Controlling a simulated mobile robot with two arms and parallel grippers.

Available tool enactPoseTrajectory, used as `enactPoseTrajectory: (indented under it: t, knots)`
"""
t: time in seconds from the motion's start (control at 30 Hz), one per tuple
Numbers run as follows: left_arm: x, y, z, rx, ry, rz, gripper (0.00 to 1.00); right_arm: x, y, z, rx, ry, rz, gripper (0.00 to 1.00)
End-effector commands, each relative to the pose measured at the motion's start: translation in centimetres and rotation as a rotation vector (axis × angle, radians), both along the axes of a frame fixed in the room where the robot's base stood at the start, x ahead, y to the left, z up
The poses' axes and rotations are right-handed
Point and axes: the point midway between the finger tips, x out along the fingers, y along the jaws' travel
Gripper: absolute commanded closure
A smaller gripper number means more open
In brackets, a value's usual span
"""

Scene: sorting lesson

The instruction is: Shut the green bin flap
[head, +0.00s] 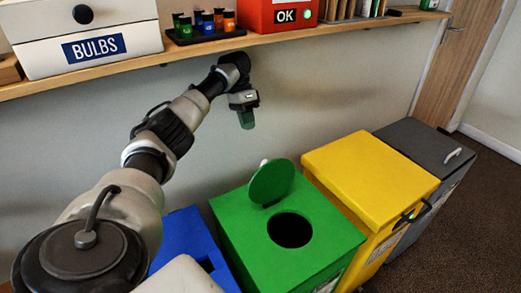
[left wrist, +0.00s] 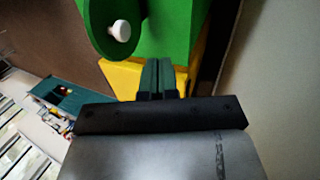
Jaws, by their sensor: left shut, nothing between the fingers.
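The green bin (head: 235,225) stands in the row on the floor, with a round dark hole in its top. Its round green flap (head: 271,182) stands open, tilted up behind the hole, with a white knob on its far side. In the left wrist view the flap (left wrist: 101,22) and its white knob (left wrist: 119,31) show at the upper left. My left gripper (head: 247,119) is shut and empty, above and behind the flap near the wall. Its fingertips (left wrist: 158,66) are apart from the flap. My right gripper is not in view.
A blue bin (head: 184,232) stands left of the green one; a yellow bin (head: 365,172) and a grey bin (head: 415,141) stand to the right. A wooden shelf (head: 200,49) with boxes and small jars runs along the wall above.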

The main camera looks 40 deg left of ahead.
Motion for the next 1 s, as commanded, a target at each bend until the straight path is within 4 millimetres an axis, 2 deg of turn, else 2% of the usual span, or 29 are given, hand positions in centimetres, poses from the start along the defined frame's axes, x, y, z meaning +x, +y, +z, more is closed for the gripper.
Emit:
enactPoseTrajectory:
  t: [0.17, 0.4, 0.7, 1.0]
  knots:
    - [-0.5, -1.3, -3.4, 0.002, 0.007, -0.002, 1.00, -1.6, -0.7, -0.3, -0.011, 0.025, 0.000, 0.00]
    - [-1.1, -3.4, -8.2, 0.000, 0.005, -0.001, 1.00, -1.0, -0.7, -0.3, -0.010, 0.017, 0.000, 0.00]
    - [-1.9, -6.5, -7.6, 0.001, 0.001, 0.000, 1.00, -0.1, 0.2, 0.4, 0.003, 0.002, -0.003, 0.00]
    - [-2.1, -7.2, -7.6, 0.000, 0.002, 0.001, 1.00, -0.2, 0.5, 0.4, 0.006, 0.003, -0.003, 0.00]
